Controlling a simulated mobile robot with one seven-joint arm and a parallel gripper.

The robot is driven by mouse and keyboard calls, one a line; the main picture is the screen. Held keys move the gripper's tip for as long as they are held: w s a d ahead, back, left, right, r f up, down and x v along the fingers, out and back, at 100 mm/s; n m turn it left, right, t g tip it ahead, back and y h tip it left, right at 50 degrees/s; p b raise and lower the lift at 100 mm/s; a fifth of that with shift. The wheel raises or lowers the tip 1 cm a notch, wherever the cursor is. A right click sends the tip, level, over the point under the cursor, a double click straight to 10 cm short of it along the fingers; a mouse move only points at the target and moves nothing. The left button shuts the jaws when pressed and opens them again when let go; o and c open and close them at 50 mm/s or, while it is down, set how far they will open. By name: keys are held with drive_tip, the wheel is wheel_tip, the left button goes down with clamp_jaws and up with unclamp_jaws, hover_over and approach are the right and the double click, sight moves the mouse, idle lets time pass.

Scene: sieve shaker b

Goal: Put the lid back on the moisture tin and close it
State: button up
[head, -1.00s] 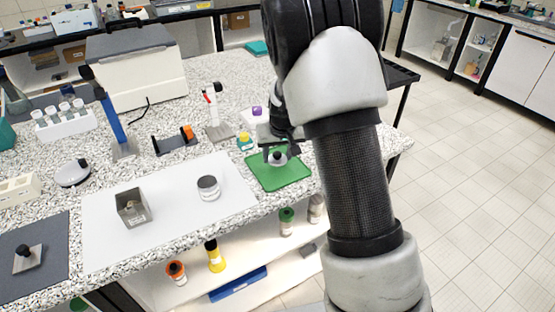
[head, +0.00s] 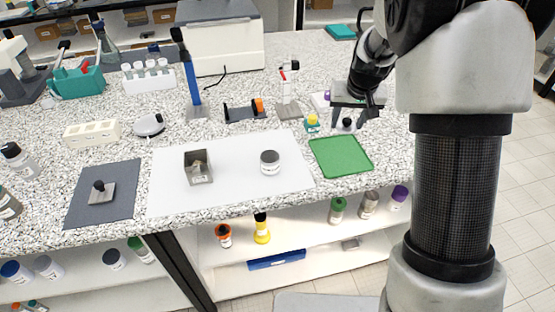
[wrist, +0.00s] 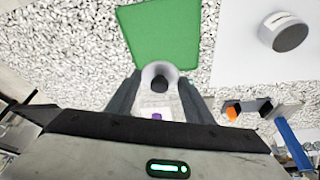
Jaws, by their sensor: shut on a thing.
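The moisture tin (head: 270,162) is a round, pale, labelled tin with a dark grey top face, upright on the white mat; it also shows at the upper right of the wrist view (wrist: 290,35). My gripper (head: 346,118) is shut on the lid (head: 346,126), a small round pale piece with a black knob. In the wrist view the lid (wrist: 151,73) sits between the fingers of my gripper (wrist: 160,92). The lid appears just past the far edge of the green mat (head: 340,157), apparently raised. My gripper is right of and beyond the tin, apart from it.
A square metal box (head: 198,172) stands on the white mat (head: 235,190). A plate with a black knob (head: 103,194) lies on the dark mat (head: 123,180). A small yellow-topped bottle (head: 312,123) and a stand (head: 288,108) are near my gripper. The white mat around the tin is clear.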

drive_tip(key=s+a+r+n+y+p, duration=0.1)
drive_tip(key=s+a+n, duration=0.25)
drive_tip(key=a, duration=0.65)
drive_tip(key=s+a+n+y+p, duration=0.1)
drive_tip(key=s+a+n, duration=0.25)
drive_tip(key=a, duration=0.75)
drive_tip(key=shift+m, duration=0.5)
drive_tip(key=shift+s+d+f+b, duration=0.1)
drive_tip(key=shift+s+f+b, duration=0.1)
drive_tip(key=shift+f+b, duration=0.9)
drive_tip(key=shift+s+d+f+b, duration=0.15)
drive_tip(key=shift+f+b, duration=0.65)
drive_tip(key=shift+f, duration=0.6)
drive_tip(key=shift+f+b, duration=0.6)
drive_tip(key=shift+b, duration=0.15)
drive_tip(key=o, duration=1.1)
wheel_tip(320, 180, up, 7)
drive_tip(key=p, duration=0.4)
drive_tip(key=shift+p, duration=0.35)
drive_tip(key=shift+r, duration=0.1)
